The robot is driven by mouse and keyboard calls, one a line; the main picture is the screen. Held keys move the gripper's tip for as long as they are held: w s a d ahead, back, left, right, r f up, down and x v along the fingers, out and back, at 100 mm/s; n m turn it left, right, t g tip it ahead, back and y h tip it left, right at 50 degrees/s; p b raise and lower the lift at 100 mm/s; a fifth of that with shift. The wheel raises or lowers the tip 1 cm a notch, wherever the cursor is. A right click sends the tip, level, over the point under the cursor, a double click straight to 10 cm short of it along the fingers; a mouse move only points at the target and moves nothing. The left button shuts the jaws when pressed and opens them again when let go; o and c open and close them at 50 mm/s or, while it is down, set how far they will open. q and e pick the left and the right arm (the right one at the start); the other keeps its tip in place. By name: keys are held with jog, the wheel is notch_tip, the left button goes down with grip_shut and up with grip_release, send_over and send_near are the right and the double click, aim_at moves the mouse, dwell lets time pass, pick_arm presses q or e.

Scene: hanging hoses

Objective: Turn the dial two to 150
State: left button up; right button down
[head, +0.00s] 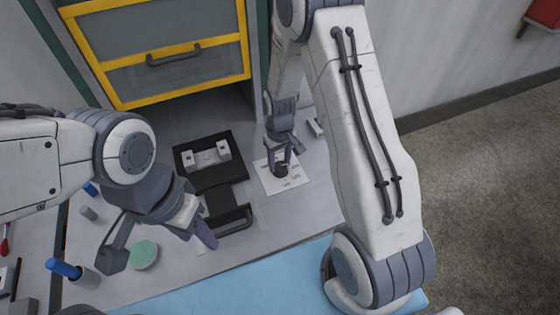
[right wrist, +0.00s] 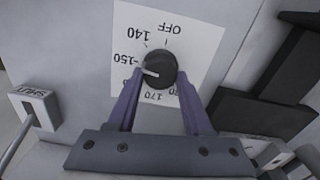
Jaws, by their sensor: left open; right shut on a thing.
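The dial (right wrist: 160,69) is a black round knob on a white card (right wrist: 205,50) marked OFF, 140, 150, 170 and other numbers partly hidden by my fingers. Its white pointer is close to the 150 mark, a little towards the 170 side. My right gripper (right wrist: 158,90) is shut on the dial, one purple finger on each side. In the head view the card (head: 268,184) lies flat on the grey table, with my right gripper (head: 281,168) over it. My left gripper (head: 160,245) is open and empty, above the table's front left.
A black bracket-like device (head: 208,178) with a grey block stands left of the card. A green-topped round thing (head: 144,254) and a blue-capped cylinder (head: 64,268) are near my left gripper. A yellow-framed drawer cabinet (head: 165,55) stands behind. In the right wrist view, a switch plate marked SHUT (right wrist: 32,97) sits at left.

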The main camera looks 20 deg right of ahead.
aim_at(279, 165)
jog(key=shift+w+n, duration=0.1)
jog(key=shift+n, duration=0.5)
jog(key=shift+c, duration=1.5)
grip_release()
jog(key=shift+r, duration=0.1)
notch_tip(279, 165, up, 10)
jog(key=b, duration=0.1)
jog(key=shift+r, duration=0.15)
jog(key=shift+a, duration=0.1)
